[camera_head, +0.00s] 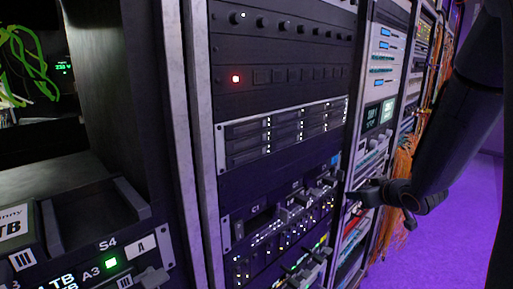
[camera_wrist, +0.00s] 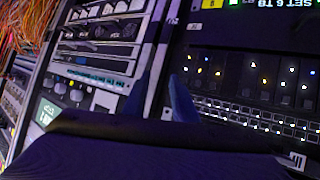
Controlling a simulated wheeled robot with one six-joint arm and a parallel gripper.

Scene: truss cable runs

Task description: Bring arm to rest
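My dark arm (camera_head: 455,135) comes down from the upper right in the head view. It ends in my gripper (camera_head: 362,194), which is held in front of the rack fronts at the right. In the wrist view my gripper (camera_wrist: 160,92) shows as two dark bluish fingers with a gap between them. The gripper is open and I see nothing held between the fingers. Rack panels show behind the fingers; whether a fingertip touches them I cannot tell.
A rack with a silver-edged drive unit (camera_head: 283,132) and a lit patch panel (camera_head: 280,235) fills the middle. An open bay with green cables (camera_head: 25,65) is at left. Orange cables (camera_head: 405,190) hang near my gripper. Purple floor (camera_head: 445,240) is clear at right.

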